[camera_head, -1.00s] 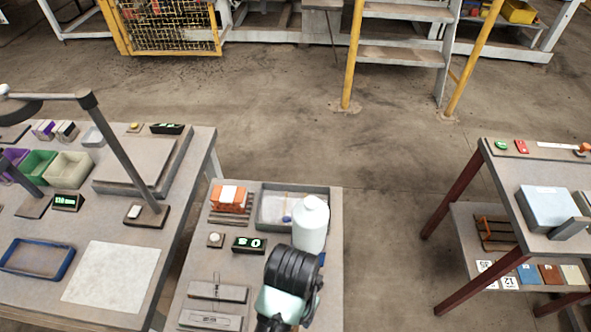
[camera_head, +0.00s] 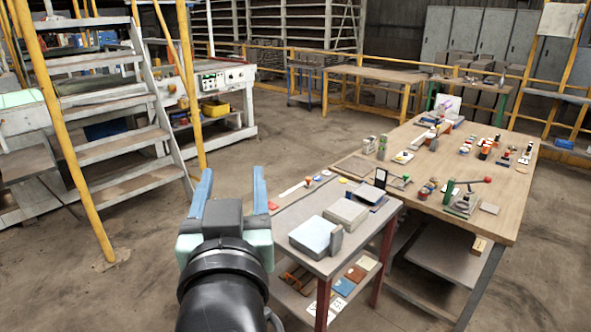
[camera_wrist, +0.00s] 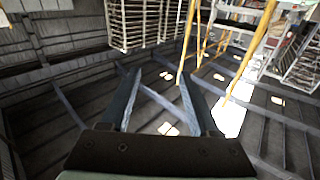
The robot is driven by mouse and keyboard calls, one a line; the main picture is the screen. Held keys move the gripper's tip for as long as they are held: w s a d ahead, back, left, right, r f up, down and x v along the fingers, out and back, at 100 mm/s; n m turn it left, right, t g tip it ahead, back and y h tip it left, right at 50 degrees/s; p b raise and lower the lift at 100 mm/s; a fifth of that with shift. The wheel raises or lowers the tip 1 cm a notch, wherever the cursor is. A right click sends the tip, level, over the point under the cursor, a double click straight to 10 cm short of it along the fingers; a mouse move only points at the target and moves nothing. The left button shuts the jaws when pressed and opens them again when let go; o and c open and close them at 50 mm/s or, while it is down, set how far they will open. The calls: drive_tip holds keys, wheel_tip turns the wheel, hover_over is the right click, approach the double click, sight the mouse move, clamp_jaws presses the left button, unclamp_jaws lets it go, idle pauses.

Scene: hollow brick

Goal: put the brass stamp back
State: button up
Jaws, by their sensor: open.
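My gripper (camera_head: 230,188) is raised in the head view, with two blue fingers spread apart and nothing between them. The wrist view also shows my gripper (camera_wrist: 160,85) open and empty, facing roof beams and racks. I cannot pick out a brass stamp for sure in either view. Several small tools stand on the wooden table (camera_head: 416,178), among them a press with a green post and red-tipped lever (camera_head: 460,192). They are too small to tell whether one is the stamp.
A grey table with red legs (camera_head: 317,263) stands just right of my gripper, carrying grey blocks (camera_head: 346,214) and a box with a pale blue top (camera_head: 314,236). Yellow-railed steps (camera_head: 125,145) stand at the left. Concrete floor (camera_head: 290,150) is open behind the gripper.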

drive_tip(key=s+d+r+t+h, duration=0.1)
drive_tip(key=s+d+r+t, duration=0.2)
drive_tip(key=r, duration=0.4)
drive_tip(key=s+d+r+m+t+h, duration=0.1)
drive_tip(key=s+d+r+t, duration=0.2)
drive_tip(key=r, duration=0.4)
drive_tip(key=s+d+r+t+h, duration=0.1)
drive_tip(key=s+d+r+t, duration=0.2)
drive_tip(key=s+r, duration=0.2)
wheel_tip(320, 180, up, 3)
drive_tip(key=shift+s+f+m, duration=0.1)
drive_tip(key=shift+s+m, duration=0.05)
drive_tip(key=shift+m, duration=0.25)
